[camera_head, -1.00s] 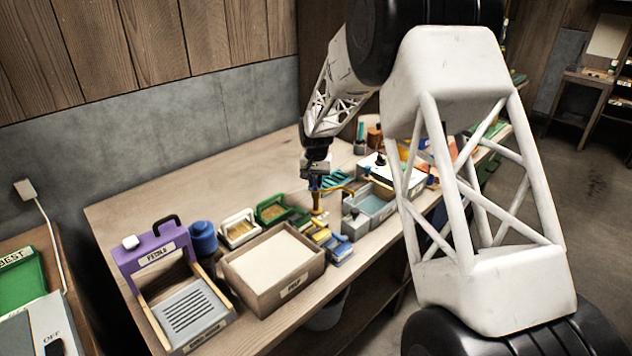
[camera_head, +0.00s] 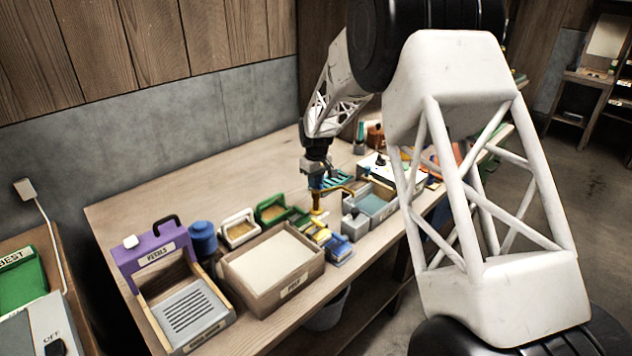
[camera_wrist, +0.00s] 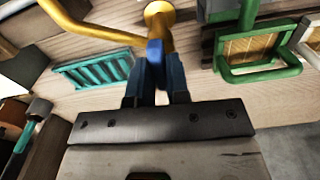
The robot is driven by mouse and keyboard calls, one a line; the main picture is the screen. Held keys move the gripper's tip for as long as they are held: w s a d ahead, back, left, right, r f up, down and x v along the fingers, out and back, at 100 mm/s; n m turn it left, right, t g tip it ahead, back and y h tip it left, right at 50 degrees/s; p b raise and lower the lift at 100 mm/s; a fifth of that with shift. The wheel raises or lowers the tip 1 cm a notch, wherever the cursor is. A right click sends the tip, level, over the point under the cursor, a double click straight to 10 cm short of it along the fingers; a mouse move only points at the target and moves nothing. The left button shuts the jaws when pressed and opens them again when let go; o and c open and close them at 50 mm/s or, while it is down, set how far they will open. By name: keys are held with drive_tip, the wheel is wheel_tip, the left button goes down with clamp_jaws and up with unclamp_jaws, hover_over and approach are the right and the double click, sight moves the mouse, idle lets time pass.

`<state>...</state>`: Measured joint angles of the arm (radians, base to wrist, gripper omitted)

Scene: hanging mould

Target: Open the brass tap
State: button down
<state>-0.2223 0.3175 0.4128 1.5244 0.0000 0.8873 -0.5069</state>
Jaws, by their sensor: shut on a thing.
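The brass tap (camera_head: 317,203) stands on the workbench, with its curved spout reaching to the right over a grey basin (camera_head: 373,205). In the wrist view its yellow pipe (camera_wrist: 163,28) rises from a round base at the top. The tap's blue handle (camera_wrist: 155,52) sits between my fingers. My gripper (camera_wrist: 155,80) is shut on this handle, and in the head view my gripper (camera_head: 317,183) is directly above the tap. The handle's exact angle is hard to tell, as the fingers cover part of it.
A teal slatted rack (camera_wrist: 95,72) lies close beside the tap. A green-framed mould (camera_wrist: 258,50) is on the other side. A wooden tray (camera_head: 240,290), a purple-framed stand (camera_head: 150,257) and a blue jar (camera_head: 203,238) stand to the left. The back left bench top is clear.

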drive_tip(key=shift+n, duration=0.4)
drive_tip(key=c, duration=1.1)
unclamp_jaws()
drive_tip(key=shift+r, duration=0.1)
drive_tip(key=shift+r, duration=3.85)
